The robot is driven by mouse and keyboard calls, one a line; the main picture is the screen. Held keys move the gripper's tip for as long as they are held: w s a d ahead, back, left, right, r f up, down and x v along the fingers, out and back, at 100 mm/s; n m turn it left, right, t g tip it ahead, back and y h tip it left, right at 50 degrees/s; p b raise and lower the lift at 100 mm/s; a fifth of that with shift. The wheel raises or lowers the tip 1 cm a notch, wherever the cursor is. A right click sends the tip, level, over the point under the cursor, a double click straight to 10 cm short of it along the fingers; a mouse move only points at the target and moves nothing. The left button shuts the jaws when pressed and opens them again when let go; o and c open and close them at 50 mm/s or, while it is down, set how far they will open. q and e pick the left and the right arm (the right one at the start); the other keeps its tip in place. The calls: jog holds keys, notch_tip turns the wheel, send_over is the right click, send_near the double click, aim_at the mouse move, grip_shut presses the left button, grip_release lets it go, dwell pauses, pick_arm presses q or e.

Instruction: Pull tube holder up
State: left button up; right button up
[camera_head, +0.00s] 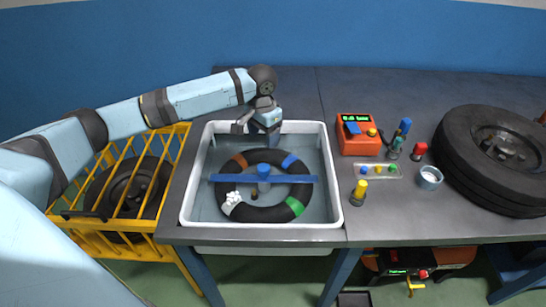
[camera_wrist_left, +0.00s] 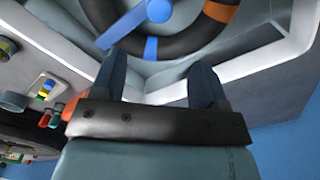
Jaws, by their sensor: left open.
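The tube holder (camera_head: 225,178) is a blue bar with a round upright knob at its middle. It lies across a black inner tube (camera_head: 262,213) with orange, blue and green bands and a white patch. Both are inside a white basin (camera_head: 333,190). My left gripper (camera_head: 256,130) is at the basin's back rim, behind the tube and apart from the holder. Its fingers (camera_wrist_left: 158,82) are spread and empty in the left wrist view, where the holder (camera_wrist_left: 133,25) shows beyond them, at the top. My right gripper is not in view.
A yellow cage (camera_head: 82,232) holding a wheel stands left of the basin. On the grey table (camera_head: 300,95) are an orange box (camera_head: 358,138), small coloured tools, a cup (camera_head: 430,178) and a large tyre (camera_head: 470,165). The table behind the basin is clear.

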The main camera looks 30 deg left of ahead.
aim_at(263, 167)
pick_arm(q)
jog(key=f, duration=0.1)
jog(key=s+f, duration=0.1)
jog(key=f, duration=0.1)
jog(key=shift+f, duration=0.2)
notch_tip(263, 167, down, 10)
jog(key=shift+w+f+b, duration=0.1)
jog(key=shift+w+b, duration=0.05)
jog(key=shift+b, duration=0.25)
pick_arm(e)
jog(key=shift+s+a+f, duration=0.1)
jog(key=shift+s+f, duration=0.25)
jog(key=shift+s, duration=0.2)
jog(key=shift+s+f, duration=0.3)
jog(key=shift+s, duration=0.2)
pick_arm(q)
grip_shut()
notch_tip(263, 167, up, 8)
jog(key=p, duration=0.9)
jog(key=shift+d+r, duration=0.1)
jog(key=shift+r, duration=0.1)
jog(key=shift+w+f, duration=0.15)
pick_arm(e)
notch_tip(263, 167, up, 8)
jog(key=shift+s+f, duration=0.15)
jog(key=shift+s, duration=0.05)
